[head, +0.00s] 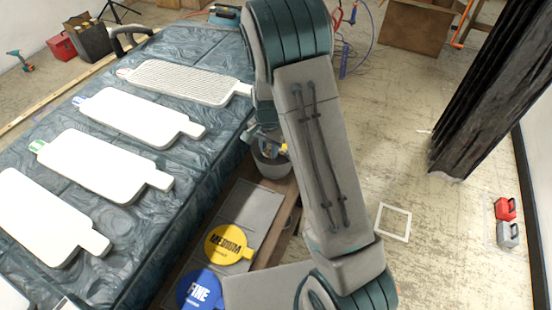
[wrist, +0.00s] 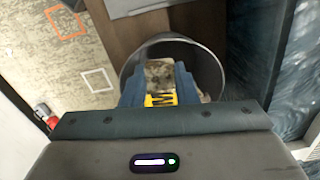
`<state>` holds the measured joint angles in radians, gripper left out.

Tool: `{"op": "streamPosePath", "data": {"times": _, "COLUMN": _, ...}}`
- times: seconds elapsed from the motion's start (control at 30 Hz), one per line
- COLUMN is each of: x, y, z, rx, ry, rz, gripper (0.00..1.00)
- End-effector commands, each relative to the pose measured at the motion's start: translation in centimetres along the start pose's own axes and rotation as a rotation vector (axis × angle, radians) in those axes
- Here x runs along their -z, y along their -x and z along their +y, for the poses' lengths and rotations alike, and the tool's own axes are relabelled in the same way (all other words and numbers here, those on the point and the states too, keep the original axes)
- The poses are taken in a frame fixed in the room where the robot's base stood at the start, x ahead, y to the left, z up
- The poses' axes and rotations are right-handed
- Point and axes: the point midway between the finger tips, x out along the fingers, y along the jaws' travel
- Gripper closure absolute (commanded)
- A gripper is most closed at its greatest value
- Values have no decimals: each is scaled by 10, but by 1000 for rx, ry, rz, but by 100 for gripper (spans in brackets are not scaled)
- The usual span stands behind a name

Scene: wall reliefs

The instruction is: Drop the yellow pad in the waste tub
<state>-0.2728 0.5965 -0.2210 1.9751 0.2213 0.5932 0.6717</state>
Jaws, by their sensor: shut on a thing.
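The yellow pad (wrist: 160,84) is in my gripper (wrist: 161,88), between its blue fingers in the wrist view. It is a small block with a worn, brown-stained face and a yellow side with black lettering. The waste tub (wrist: 208,62) is a round grey bin; its open mouth lies behind and below the pad in the wrist view. In the head view the tub (head: 272,168) stands beside the quilted table, with my gripper (head: 268,140) over its rim, partly hidden by my arm. A bit of yellow shows there at the fingers.
A yellow disc marked MEDIUM (head: 229,243) and a blue disc marked FINE (head: 199,289) lie on a low wooden bench (head: 262,205). White paddle-shaped panels (head: 102,165) lie on the quilted table (head: 205,175). A black curtain (head: 490,95) hangs at right; floor between is mostly clear.

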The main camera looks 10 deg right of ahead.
Motion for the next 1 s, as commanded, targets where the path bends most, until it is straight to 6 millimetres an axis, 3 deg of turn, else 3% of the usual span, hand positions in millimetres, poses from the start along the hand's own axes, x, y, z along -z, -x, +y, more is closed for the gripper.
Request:
{"op": "streamPosePath", "data": {"times": 0.1, "x": 0, "y": -16, "z": 0, "rx": 0, "ry": -1, "rz": 0, "gripper": 95}}
{"op": "streamPosePath", "data": {"times": 0.43, "x": 1, "y": -18, "z": 1, "rx": 1, "ry": -2, "rz": 0, "gripper": 95}}
{"op": "streamPosePath", "data": {"times": 0.47, "x": 1, "y": -18, "z": 1, "rx": 1, "ry": -2, "rz": 0, "gripper": 71}}
{"op": "streamPosePath", "data": {"times": 0.53, "x": 1, "y": -18, "z": 1, "rx": 0, "ry": -3, "rz": 0, "gripper": 52}}
{"op": "streamPosePath", "data": {"times": 0.57, "x": 1, "y": -18, "z": 1, "rx": 0, "ry": -3, "rz": 0, "gripper": 48}}
{"op": "streamPosePath", "data": {"times": 0.87, "x": 1, "y": -17, "z": 1, "rx": 1, "ry": -2, "rz": 0, "gripper": 48}}
{"op": "streamPosePath", "data": {"times": 1.0, "x": 1, "y": -4, "z": 0, "rx": 3, "ry": -1, "rz": 2, "gripper": 48}}
